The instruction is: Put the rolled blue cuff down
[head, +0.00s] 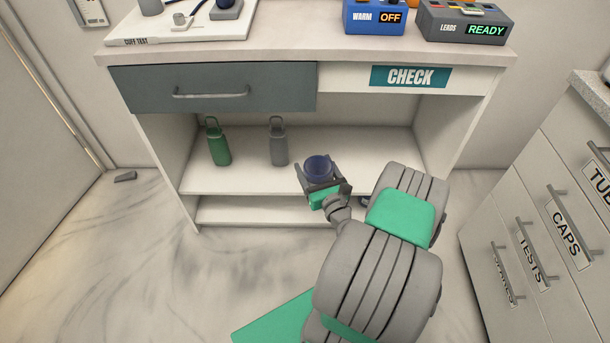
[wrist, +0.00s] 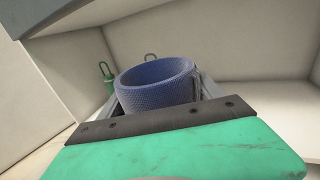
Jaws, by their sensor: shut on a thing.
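The rolled blue cuff (head: 318,168) is between the fingers of my gripper (head: 319,176), in front of the open lower part of the desk. In the wrist view the cuff (wrist: 158,84) stands upright as a ring just past my gripper (wrist: 160,98), which is shut on it. The shelf (head: 245,181) under the desk lies behind and below the cuff in the head view. I cannot tell whether the cuff touches the shelf. Part of the cuff's lower side is hidden by the gripper.
A green bottle (head: 218,146) and a grey bottle (head: 279,146) stand on the shelf to the left. A closed grey drawer (head: 212,88) hangs above. The desktop (head: 300,45) holds a white tray (head: 180,26), a blue box (head: 374,18) and a grey box (head: 462,24). Drawers (head: 545,225) stand right.

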